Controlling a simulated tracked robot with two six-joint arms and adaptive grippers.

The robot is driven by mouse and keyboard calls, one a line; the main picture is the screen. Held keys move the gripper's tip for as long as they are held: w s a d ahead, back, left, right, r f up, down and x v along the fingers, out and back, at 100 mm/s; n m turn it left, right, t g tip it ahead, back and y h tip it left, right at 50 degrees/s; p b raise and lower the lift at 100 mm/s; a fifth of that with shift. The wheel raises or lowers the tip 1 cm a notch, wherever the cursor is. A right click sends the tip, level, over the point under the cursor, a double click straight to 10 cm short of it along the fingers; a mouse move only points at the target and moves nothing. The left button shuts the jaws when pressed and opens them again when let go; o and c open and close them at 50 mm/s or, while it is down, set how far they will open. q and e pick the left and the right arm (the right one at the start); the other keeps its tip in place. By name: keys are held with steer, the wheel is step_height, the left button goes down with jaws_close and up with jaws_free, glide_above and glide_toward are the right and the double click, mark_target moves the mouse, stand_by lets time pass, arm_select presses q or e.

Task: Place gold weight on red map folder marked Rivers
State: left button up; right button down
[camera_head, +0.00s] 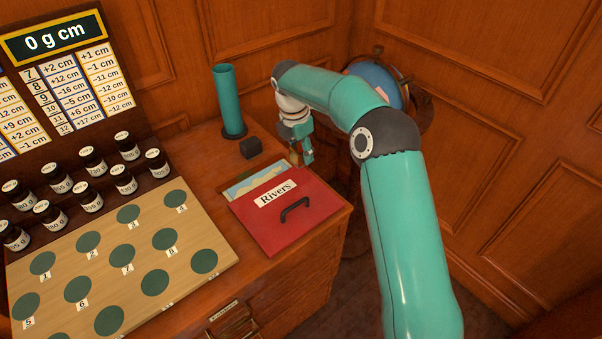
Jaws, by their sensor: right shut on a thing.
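The red map folder (270,232), labelled "Rivers" and fitted with a dark handle, lies flat at the right end of the desk. A pale map sheet (258,181) shows at its back edge. My right gripper (301,160) is just behind the folder's back right corner, pointing down and shut. A small gold-brown bit, apparently the gold weight (294,156), shows at its fingers, mostly hidden by them. I cannot tell exactly how high it is above the desk. My left gripper is not in view.
A teal cylinder (229,101) and a small dark block (251,147) stand behind the folder. Several dark weight jars (92,195) stand left, behind a board (185,262) with numbered green circles. A "0 g cm" sign (54,38) rises behind. A globe (378,82) stands beyond my arm.

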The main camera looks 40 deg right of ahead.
mark_target(297, 148)
step_height(297, 148, down, 8)
steer(key=shift+r, duration=0.1)
stand_by(0.4)
steer(key=c, duration=0.6)
jaws_free()
steer(key=r, duration=0.4)
steer(key=a+r, duration=0.1)
steer(key=r, duration=0.7)
steer(key=shift+a, duration=0.4)
steer(key=shift+s, duration=0.1)
